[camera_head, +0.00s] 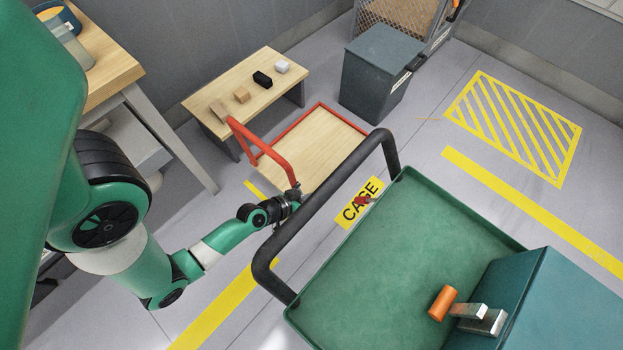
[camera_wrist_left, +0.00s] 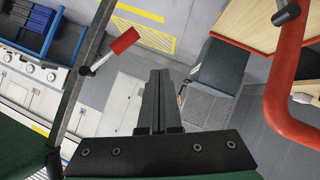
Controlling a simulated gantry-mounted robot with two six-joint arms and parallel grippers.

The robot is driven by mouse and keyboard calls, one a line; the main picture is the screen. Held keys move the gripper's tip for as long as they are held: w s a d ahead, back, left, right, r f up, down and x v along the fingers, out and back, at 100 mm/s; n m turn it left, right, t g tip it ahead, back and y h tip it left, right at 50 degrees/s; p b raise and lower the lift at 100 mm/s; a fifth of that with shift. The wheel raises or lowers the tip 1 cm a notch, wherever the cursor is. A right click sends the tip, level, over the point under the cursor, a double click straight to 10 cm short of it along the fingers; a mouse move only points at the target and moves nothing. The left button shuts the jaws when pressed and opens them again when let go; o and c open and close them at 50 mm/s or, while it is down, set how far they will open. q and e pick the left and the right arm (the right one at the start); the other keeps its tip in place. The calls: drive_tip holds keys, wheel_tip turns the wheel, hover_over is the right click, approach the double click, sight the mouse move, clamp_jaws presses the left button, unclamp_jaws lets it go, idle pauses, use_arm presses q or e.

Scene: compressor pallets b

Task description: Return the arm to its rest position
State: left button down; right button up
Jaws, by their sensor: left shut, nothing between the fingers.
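My left arm comes in from the left in the head view, stretched out low towards the middle. My left gripper (camera_head: 294,194) is beside the black push bar of the green trolley and near the red handle of the wooden cart. In the left wrist view the gripper's two fingers (camera_wrist_left: 158,95) are closed together with nothing between them. The fingertips point towards the floor and the grey bin. My right gripper is in neither view.
The black push bar (camera_head: 330,195) and red handle (camera_head: 267,150) are close to the gripper. A red grip (camera_head: 362,200) sticks out at the green trolley's edge (camera_head: 410,172). A low bench (camera_head: 215,97) with several blocks and a grey bin (camera_head: 375,75) stand farther back.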

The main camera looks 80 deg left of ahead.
use_arm(q)
drive_tip(key=shift+s+r, duration=0.25)
drive_tip(key=shift+s, duration=0.45)
drive_tip(key=shift+a, duration=0.15)
